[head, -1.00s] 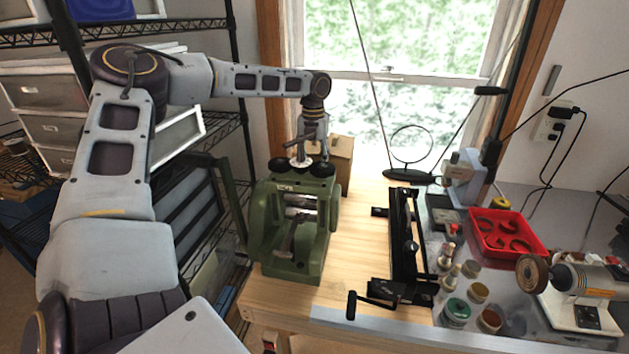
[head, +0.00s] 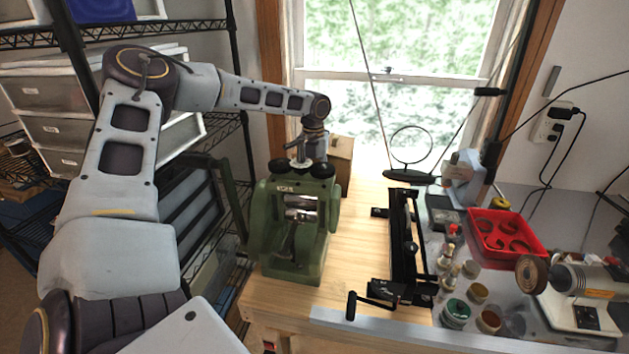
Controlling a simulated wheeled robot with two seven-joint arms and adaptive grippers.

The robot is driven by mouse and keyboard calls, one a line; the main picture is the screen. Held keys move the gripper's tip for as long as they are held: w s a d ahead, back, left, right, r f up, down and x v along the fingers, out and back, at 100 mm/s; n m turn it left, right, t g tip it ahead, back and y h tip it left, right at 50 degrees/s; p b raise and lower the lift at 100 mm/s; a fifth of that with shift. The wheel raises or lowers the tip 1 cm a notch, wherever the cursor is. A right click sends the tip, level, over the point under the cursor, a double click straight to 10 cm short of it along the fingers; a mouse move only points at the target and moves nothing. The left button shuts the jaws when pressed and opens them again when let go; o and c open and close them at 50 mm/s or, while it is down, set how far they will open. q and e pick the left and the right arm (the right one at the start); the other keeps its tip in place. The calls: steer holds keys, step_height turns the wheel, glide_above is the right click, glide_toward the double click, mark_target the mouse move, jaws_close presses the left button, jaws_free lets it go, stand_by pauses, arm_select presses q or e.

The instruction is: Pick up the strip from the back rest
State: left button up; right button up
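The green rolling mill (head: 295,225) stands on the left part of the wooden bench, with its rollers facing me. My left arm reaches in from the left and over to the far side of the mill. Its wrist (head: 317,108) points down behind the mill's top knobs. The fingertips of my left gripper are hidden behind the mill, so I cannot see whether they are open or shut. The back rest and the strip are also hidden there; I cannot make out either. My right gripper is not in view.
A small wooden block (head: 341,158) stands behind the mill at its right. A long black tool (head: 403,240) lies right of it, with bare bench between. Farther right are a red tray (head: 541,254), several small jars and a polishing motor (head: 590,279). Wire shelves stand at left.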

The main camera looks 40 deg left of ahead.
arm_select(q)
steer(key=shift+f, duration=0.25)
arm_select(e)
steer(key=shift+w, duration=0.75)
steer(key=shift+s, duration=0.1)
arm_select(q)
steer(key=shift+c, duration=0.3)
steer(key=c, duration=0.7)
jaws_close()
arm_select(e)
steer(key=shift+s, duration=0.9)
